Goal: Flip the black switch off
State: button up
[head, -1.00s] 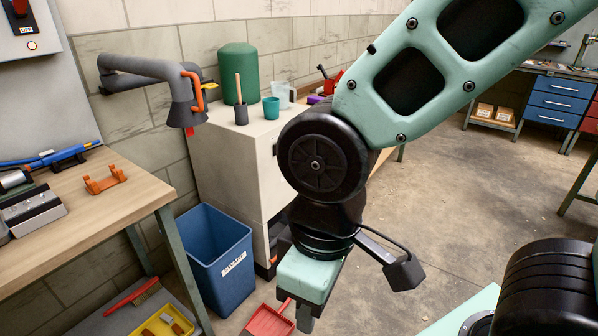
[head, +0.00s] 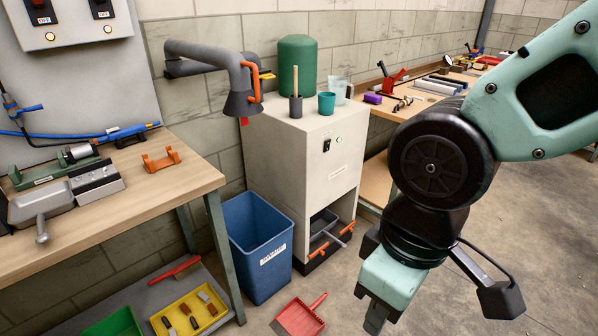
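A small black switch (head: 327,145) is on the front of the pale cabinet (head: 285,165), near its upper right, beside a small green light (head: 338,139). It is too small to tell which way it is set. Two more switches with dark plates and OFF labels, a left one (head: 41,9) and a right one (head: 102,8), are on the grey wall panel (head: 85,75), cut by the top edge. My gripper (head: 376,318) points down at the lower right, in front of the cabinet and apart from it. Its fingers are mostly hidden, so its opening does not show.
A wooden workbench (head: 190,185) with a vise and an orange bracket stands at left. A blue bin (head: 258,245) and a red dustpan (head: 299,318) are on the floor before the cabinet. A grey extraction arm (head: 205,55) hangs by the cabinet top. Floor at right is clear.

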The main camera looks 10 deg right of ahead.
aim_at(326, 147)
jog(key=i+l, duration=0.15)
jog(key=i, duration=0.3)
jog(key=i+l, duration=0.1)
jog(key=i, duration=0.3)
jog(key=i+l, duration=0.15)
jog(key=i, duration=0.3)
